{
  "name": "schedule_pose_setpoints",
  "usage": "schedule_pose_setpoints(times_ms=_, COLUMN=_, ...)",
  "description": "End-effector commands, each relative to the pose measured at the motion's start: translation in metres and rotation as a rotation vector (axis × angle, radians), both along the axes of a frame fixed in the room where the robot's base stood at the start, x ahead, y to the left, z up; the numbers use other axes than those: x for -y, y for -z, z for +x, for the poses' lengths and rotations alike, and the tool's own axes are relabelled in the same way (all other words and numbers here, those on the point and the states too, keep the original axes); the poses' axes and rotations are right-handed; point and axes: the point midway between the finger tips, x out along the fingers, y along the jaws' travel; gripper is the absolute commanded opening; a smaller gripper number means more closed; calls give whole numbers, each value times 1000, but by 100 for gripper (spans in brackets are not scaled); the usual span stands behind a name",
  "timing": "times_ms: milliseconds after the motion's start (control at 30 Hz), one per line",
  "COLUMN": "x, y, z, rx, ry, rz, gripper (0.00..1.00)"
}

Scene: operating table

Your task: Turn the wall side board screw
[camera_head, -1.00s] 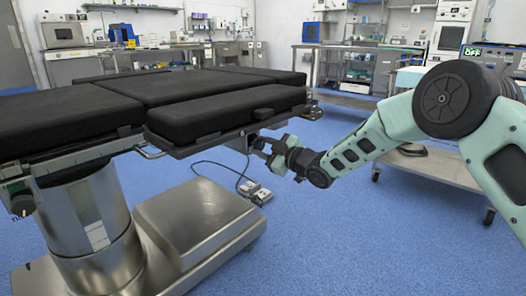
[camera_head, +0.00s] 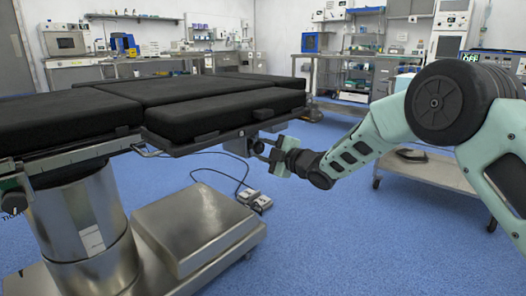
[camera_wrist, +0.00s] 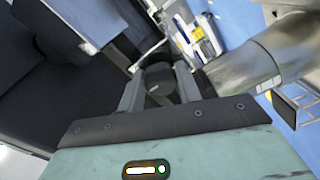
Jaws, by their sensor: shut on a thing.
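The operating table has black cushions (camera_head: 220,112) and a metal side rail. The side board screw shows as a dark round knob (camera_wrist: 159,86) between my fingers in the wrist view. My gripper (camera_head: 261,148) is at the right end of the table, just below the cushion edge. In the wrist view my gripper (camera_wrist: 161,76) has one finger on each side of the knob and is shut on it. In the head view the knob is too small and covered to make out clearly.
The steel table base (camera_head: 198,226) stands below on the blue floor. A foot pedal (camera_head: 254,200) with a cable lies beside it. A low metal cart (camera_head: 436,178) is under my arm at the right. Benches with equipment line the back wall.

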Motion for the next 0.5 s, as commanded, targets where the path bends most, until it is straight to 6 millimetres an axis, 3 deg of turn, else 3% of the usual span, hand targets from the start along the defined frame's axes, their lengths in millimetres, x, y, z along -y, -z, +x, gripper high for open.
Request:
schedule_pose_setpoints(times_ms=300, x=1, y=2, z=0, rx=-1, ry=1, rz=-6, gripper=11)
schedule_pose_setpoints(times_ms=333, x=1, y=2, z=0, rx=-1, ry=2, rz=-6, gripper=42)
schedule_pose_setpoints(times_ms=367, x=1, y=2, z=0, rx=-1, ry=1, rz=-6, gripper=51)
schedule_pose_setpoints(times_ms=400, x=1, y=2, z=0, rx=-1, ry=1, rz=-4, gripper=56)
schedule_pose_setpoints(times_ms=500, x=1, y=1, z=0, rx=0, ry=1, rz=-3, gripper=56)
